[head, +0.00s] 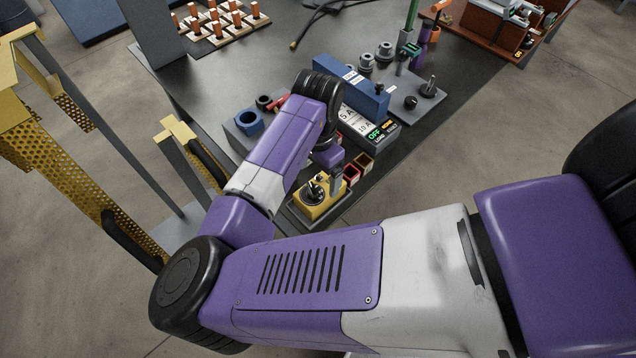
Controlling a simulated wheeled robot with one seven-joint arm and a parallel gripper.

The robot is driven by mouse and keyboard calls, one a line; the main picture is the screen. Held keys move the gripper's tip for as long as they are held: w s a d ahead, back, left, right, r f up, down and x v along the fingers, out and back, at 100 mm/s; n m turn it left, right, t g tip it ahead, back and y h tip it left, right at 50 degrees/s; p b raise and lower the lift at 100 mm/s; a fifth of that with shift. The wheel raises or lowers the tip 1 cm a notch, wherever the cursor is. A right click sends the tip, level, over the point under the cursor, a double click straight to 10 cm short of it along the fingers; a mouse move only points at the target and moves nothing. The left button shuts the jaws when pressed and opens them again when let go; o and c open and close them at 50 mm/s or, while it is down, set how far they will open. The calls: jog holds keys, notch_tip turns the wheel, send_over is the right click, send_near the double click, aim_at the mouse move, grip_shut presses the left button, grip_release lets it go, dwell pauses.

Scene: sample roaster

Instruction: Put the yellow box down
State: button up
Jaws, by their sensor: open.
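The yellow box (312,211) is small, with a round black dial and dark fittings on its top. It sits at the near edge of the dark table (215,85), on what looks like a grey tray or pad (295,214). My gripper (336,186) points down just above and beside the box's far right side. Its jaws are open, and one finger shows as a grey upright piece. The other finger and any contact with the box are hard to make out. My purple wrist hides part of the area behind the box.
Small red and dark bins (357,168) stand just right of the gripper. Behind them are a meter with a green display (372,128) and a blue block (352,88). Yellow perforated guards (75,165) stand at left.

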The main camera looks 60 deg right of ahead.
jog(key=s+d+r+n+h, duration=0.1)
jog(key=s+d+r+h, duration=0.1)
jog(key=d+r+h, duration=0.5)
jog(key=s+d+r+n, duration=0.15)
jog(key=d+r, duration=0.25)
jog(key=d, duration=0.8)
jog(key=w+d+r+n+t+h, duration=0.2)
jog(key=d+r+n+t+h, duration=0.15)
jog(key=r, duration=0.35)
jog(key=w+d+r+n+t+h, duration=0.1)
jog(key=d+r+n+t+h, duration=0.1)
jog(key=d+r+n+h, duration=0.3)
jog(key=n+t+y, duration=0.8)
jog(key=n+t, duration=0.2)
jog(key=n, duration=0.1)
send_over(319, 190)
jog(key=d, duration=0.5)
notch_tip(319, 190, down, 6)
jog(key=s+a+f+y, duration=0.1)
jog(key=s+a+y, duration=0.2)
jog(key=s+a, duration=0.6)
jog(key=s+a+f+y, duration=0.2)
jog(key=s+a+y, duration=0.2)
jog(key=s+a, duration=0.5)
jog(key=a, duration=0.5)
jog(key=shift+s+a+f+m+g, duration=0.2)
jog(key=shift+f+m+g, duration=0.05)
jog(key=shift+m+g, duration=0.15)
